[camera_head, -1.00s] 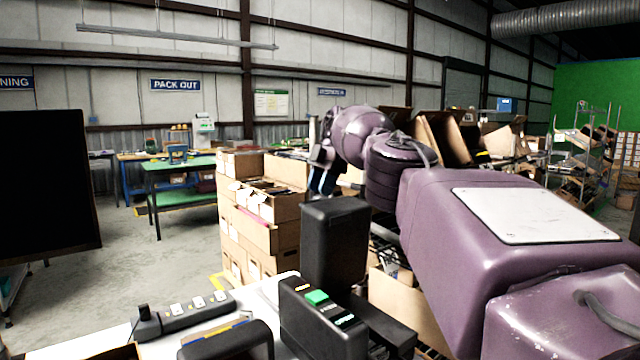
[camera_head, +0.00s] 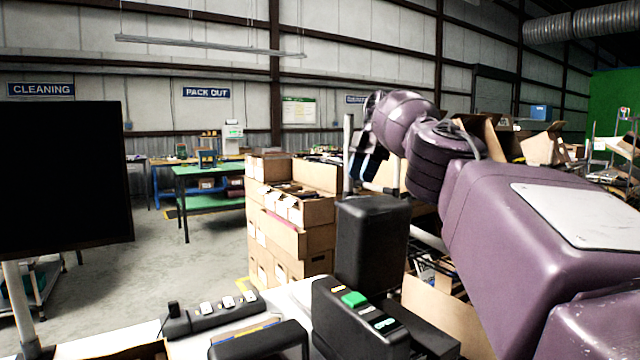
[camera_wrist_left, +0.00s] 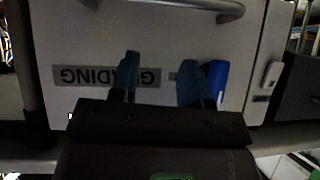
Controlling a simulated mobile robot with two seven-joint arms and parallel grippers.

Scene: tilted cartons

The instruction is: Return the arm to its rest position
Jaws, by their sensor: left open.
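My right arm, purple, reaches in from the right side of the head view. Its gripper (camera_head: 368,165) shows small at the far end, dark with blue on its fingers, above and behind a black box. Its fingertips are too small and overlapped to tell their gap. My left gripper (camera_wrist_left: 158,75) shows in the left wrist view with two blue fingers spread apart and nothing between them. It is in front of a pale panel (camera_wrist_left: 150,30) with an upside-down label that seems to read "GRADING". My left arm is not seen in the head view.
A black box (camera_head: 372,245) and a device with a green button (camera_head: 350,310) stand on the white bench close in front. Stacked cartons (camera_head: 290,225) stand behind. A dark screen (camera_head: 65,180) is at the left. Open floor (camera_head: 150,270) lies between the screen and the cartons.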

